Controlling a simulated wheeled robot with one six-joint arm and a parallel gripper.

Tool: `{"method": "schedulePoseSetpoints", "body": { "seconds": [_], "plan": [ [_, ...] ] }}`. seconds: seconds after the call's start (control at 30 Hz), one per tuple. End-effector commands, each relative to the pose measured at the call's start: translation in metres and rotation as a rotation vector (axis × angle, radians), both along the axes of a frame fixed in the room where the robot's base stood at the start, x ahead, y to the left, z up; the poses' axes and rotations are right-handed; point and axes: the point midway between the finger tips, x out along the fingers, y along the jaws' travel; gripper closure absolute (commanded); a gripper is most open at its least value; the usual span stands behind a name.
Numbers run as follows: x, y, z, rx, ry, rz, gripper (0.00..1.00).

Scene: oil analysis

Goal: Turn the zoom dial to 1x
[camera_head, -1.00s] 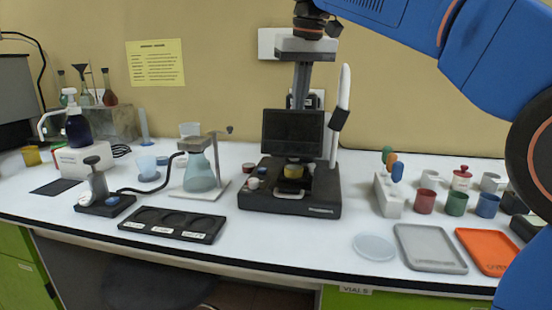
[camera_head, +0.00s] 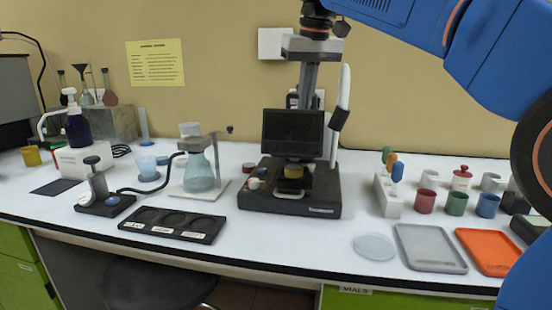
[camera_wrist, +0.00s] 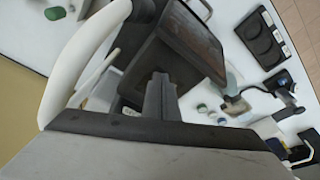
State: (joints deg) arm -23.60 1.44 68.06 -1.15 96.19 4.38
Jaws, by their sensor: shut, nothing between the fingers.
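The microscope stands mid-bench with a dark base (camera_head: 300,208), a dark screen (camera_head: 292,133) and a curved white arm (camera_head: 343,88) at its right. My gripper (camera_head: 305,104) is shut and empty, pointing down at the screen's upper edge, left of the white arm.
A flask on a stand (camera_head: 199,172) and a black three-well tray (camera_head: 172,222) are left of the microscope. Right are a rack with coloured knobs (camera_head: 386,196), several cups, a grey tray (camera_head: 430,248) and an orange tray (camera_head: 488,250). Bench in front of the microscope is clear.

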Motion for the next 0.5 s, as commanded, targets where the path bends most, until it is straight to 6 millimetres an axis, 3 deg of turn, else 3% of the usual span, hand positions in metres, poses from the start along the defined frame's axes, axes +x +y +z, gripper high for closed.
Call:
{"method": "schedulePoseSetpoints", "body": {
  "seconds": [0.5],
  "plan": [
    [0.0058, -0.0092, -0.0002, 0.0, 0.0, 0.0, 1.0]
  ]
}}
